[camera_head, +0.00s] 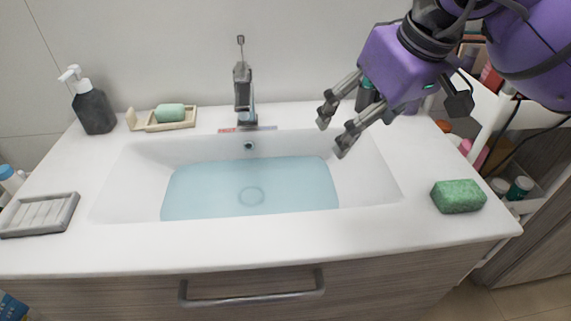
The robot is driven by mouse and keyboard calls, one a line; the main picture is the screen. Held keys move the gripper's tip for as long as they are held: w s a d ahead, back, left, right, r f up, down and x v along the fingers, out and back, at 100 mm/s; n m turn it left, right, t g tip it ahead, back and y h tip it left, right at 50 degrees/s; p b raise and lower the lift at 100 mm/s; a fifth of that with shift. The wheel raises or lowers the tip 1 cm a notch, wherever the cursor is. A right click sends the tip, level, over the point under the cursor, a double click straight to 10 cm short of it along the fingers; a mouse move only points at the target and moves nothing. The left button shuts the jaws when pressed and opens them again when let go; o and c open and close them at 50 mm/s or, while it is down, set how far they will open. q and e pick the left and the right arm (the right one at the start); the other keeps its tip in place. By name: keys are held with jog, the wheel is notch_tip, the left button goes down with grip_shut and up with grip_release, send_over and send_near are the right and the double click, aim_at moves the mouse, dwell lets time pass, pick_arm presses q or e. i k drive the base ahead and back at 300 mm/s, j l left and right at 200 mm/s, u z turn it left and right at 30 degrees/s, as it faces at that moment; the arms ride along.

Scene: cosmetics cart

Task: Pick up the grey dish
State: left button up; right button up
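The grey dish (40,215) is a shallow ribbed rectangular tray. It lies flat and empty on the white countertop at the left, near the front edge. My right gripper (333,137) comes in from the upper right, with a purple body and two grey fingers. Its fingers are apart with nothing between them. It hangs above the right back part of the sink, far to the right of the grey dish. My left gripper is not in view.
A sink (375,185) with bluish water fills the counter's middle, with a faucet (243,90) behind it. A dark soap dispenser (94,110) and a beige dish (185,123) with green soap (170,113) stand back left. A green sponge (458,196) lies at right.

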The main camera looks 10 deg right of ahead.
aim_at(52, 213)
jog(key=u, duration=1.25)
